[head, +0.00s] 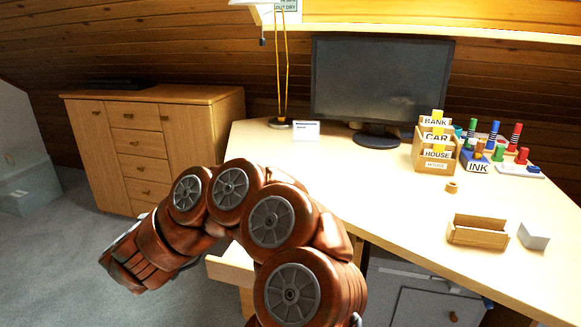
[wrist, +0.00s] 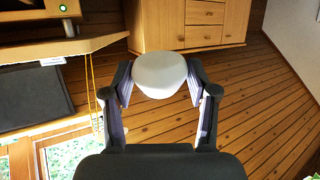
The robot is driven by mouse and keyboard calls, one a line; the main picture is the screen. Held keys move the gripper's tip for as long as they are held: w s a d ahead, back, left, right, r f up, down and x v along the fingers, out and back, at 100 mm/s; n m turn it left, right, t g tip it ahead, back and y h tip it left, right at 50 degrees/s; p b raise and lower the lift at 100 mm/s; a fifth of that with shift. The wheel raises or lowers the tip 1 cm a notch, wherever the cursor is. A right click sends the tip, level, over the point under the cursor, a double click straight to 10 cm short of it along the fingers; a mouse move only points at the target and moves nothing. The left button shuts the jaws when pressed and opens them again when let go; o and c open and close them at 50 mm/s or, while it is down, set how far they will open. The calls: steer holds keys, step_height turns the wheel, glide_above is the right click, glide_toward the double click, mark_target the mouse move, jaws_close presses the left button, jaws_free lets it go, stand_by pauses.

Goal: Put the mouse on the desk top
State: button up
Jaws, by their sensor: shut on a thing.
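My gripper (wrist: 160,82) shows in the wrist view, shut on a smooth, white, rounded thing that looks like the mouse (wrist: 159,72). Its two fingers press on the thing from the left and right sides. The pale wooden desk top (head: 395,200) fills the right half of the head view. In the head view my arm bends to the left, in front of the desk's left side; the gripper and the mouse cannot be made out there.
A monitor (head: 380,82), a lamp stand (head: 280,122), a wooden letter holder (head: 435,150), an ink box with stamps (head: 477,165) and a small wooden tray (head: 478,232) stand on the desk. The desk's middle and front left are clear. A wooden cabinet (head: 140,150) stands at the left.

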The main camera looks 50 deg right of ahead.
steer(key=s+d+r+m+g+h+p, duration=0.2)
steer(key=s+d+r+m+g+h, duration=0.25)
steer(key=s+d, duration=0.65)
steer(key=s+d+r+m+g+h+p, duration=0.1)
steer(key=s+d+r+m+g+p, duration=0.15)
steer(key=s+d+m+g, duration=0.8)
steer(key=n+t+b, duration=0.3)
steer(key=n, duration=0.1)
glide_above(302, 180)
steer(key=shift+a+f+y, duration=0.1)
steer(key=shift+f+y, duration=0.15)
steer(key=shift+f, duration=0.5)
step_height(302, 180, down, 4)
steer(key=shift+r+b, duration=0.15)
steer(key=shift+b, duration=1)
steer(key=shift+r, duration=0.1)
steer(key=o, duration=1.2)
